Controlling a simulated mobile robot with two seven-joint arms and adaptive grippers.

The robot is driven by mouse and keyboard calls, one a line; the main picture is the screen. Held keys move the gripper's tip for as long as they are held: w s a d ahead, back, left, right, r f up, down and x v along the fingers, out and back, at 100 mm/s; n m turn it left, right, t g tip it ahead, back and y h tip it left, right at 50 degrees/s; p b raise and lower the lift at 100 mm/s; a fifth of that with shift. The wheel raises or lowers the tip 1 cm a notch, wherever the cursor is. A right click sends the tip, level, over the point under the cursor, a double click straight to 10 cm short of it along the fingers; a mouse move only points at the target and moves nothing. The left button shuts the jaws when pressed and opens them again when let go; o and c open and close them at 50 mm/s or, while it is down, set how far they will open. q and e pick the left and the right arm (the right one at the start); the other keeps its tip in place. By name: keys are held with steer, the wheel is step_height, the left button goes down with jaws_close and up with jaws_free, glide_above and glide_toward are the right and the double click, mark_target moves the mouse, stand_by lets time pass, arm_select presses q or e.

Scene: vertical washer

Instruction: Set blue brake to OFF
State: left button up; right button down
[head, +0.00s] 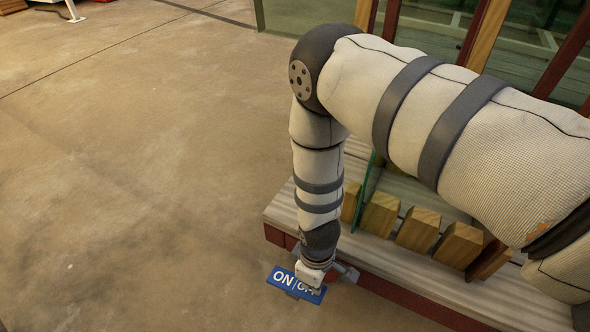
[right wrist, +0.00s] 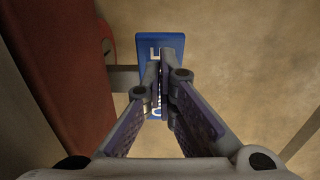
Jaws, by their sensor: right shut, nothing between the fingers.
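The blue brake (head: 284,280) is a small blue plate with white ON and OFF lettering, at the front left corner of the wooden machine in the head view. Its OFF side is partly covered by my right gripper (head: 314,285). In the right wrist view the blue plate (right wrist: 173,45) lies just beyond and under the fingertips, with part of its lettering hidden. My right gripper (right wrist: 159,75) is shut with nothing held, its fingertips over the plate. I cannot tell whether they touch it. My left gripper is in neither view.
The machine has a pale wooden ledge (head: 281,207) with several wooden blocks (head: 418,229) and a thin glass pane (head: 365,190) on it. A dark red side (right wrist: 75,85) lies left of the gripper in the wrist view. The concrete floor (head: 140,180) on the left is clear.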

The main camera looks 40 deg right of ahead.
steer(key=shift+f+b, duration=0.8)
steer(key=shift+f, duration=0.75)
stand_by(0.9)
step_height(320, 180, up, 7)
steer(key=p, duration=0.5)
steer(key=shift+r, duration=0.15)
